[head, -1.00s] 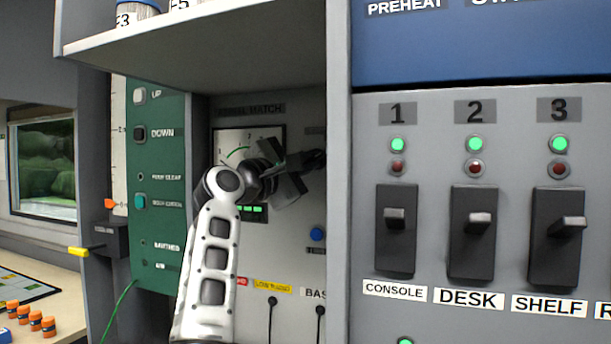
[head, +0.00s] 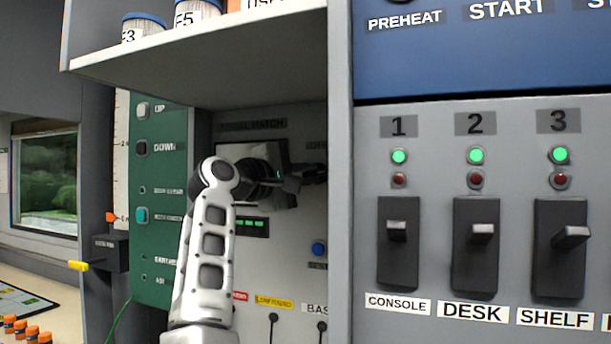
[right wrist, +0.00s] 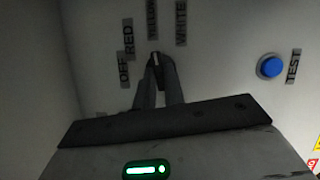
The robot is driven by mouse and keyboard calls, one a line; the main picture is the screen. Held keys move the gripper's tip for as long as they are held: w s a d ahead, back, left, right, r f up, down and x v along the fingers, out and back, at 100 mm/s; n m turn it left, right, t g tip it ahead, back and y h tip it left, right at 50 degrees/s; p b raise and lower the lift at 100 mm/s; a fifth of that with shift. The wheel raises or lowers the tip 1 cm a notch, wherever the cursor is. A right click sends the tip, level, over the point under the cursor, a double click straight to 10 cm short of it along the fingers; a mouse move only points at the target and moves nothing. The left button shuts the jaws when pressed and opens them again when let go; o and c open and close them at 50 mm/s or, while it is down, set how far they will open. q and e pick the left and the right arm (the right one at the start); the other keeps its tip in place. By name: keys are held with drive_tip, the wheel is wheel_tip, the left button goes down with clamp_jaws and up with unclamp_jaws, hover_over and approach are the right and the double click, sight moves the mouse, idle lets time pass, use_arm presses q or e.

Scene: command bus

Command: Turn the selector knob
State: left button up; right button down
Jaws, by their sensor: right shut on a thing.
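The selector knob (right wrist: 155,58) shows in the right wrist view as a small dark piece with a pale mark between my fingertips. The labels OFF, RED, YELLOW and WHITE fan out around it, and its tip is near the YELLOW label (right wrist: 152,20). My right gripper (right wrist: 156,62) is shut on the knob. In the head view the right gripper (head: 312,173) is against the grey panel in the recess and hides the knob. My left gripper is not in view.
A blue TEST button (right wrist: 270,67) is to the right of the knob. A shelf (head: 200,55) with cans overhangs the recess. A grey divider (head: 340,150) and a switch panel (head: 430,290) stand to the right, and a green panel (head: 160,240) to the left.

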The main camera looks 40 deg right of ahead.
drive_tip(key=c, duration=1.5)
unclamp_jaws()
drive_tip(key=shift+a, duration=0.1)
use_arm(q)
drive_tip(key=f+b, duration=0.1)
drive_tip(key=b, duration=0.2)
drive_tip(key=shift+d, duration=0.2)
use_arm(e)
drive_tip(key=a, duration=0.5)
drive_tip(key=s+a, duration=0.1)
drive_tip(key=a, duration=0.4)
drive_tip(key=a+f, duration=0.1)
drive_tip(key=a, duration=0.4)
drive_tip(key=shift+s+a, duration=0.25)
drive_tip(key=shift+a, duration=0.1)
